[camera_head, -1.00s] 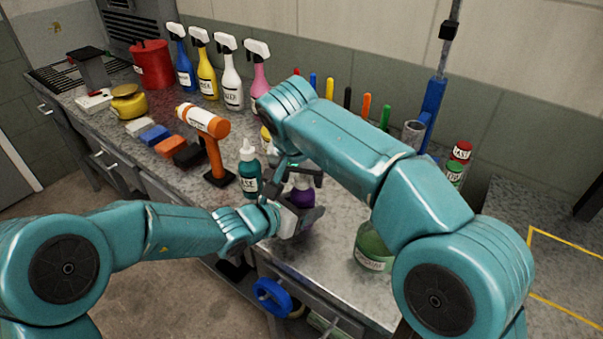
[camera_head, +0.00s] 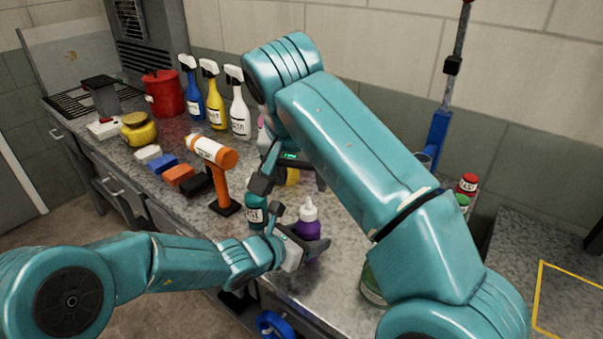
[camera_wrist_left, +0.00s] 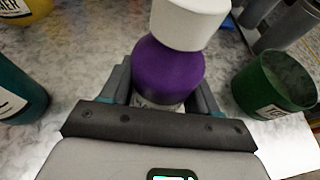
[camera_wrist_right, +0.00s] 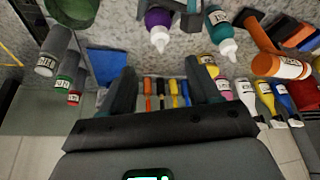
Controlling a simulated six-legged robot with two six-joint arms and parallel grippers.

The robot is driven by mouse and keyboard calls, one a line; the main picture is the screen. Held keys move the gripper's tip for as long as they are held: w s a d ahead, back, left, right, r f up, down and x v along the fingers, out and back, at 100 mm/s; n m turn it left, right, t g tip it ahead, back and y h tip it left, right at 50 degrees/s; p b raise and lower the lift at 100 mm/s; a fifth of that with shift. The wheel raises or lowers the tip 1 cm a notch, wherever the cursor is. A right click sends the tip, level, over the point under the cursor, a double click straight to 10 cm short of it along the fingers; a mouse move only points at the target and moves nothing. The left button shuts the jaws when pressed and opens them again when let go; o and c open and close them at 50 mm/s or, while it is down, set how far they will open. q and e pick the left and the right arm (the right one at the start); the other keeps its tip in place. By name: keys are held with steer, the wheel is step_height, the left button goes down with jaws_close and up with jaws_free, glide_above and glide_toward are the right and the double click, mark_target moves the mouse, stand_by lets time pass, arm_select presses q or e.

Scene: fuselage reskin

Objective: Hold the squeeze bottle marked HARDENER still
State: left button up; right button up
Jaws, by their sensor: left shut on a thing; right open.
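A purple squeeze bottle (camera_head: 308,228) with a white nozzle cap stands upright near the bench's front edge; its label is mostly hidden, so I cannot read HARDENER on it. My left gripper (camera_head: 302,244) is shut around its body. The left wrist view shows the purple body (camera_wrist_left: 168,68) between the fingers. My right gripper (camera_head: 290,182) is open and empty, above and behind the bottles. In the right wrist view nothing is between its fingers (camera_wrist_right: 160,88); the purple bottle (camera_wrist_right: 157,20) is beyond them. A teal squeeze bottle (camera_head: 256,214) stands just left, its top hidden by my right gripper.
An orange-and-white drill-shaped tool (camera_head: 215,155) stands left of the teal bottle. Spray bottles (camera_head: 215,100) line the back. A green container (camera_wrist_left: 275,82) stands right of the purple bottle. Coloured blocks (camera_head: 178,175) and a yellow jar (camera_head: 138,130) are further left.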

steer(key=shift+w, duration=0.1)
steer(key=w+d+f+n+t+y, duration=0.25)
steer(key=w+d+f+t, duration=0.2)
steer(key=w, duration=0.45)
steer(key=n+t+y, duration=0.5)
steer(key=n+y, duration=0.3)
steer(key=y, duration=0.2)
glide_toward(314, 215)
steer(key=x, duration=1.1)
steer(key=shift+w+a, duration=0.25)
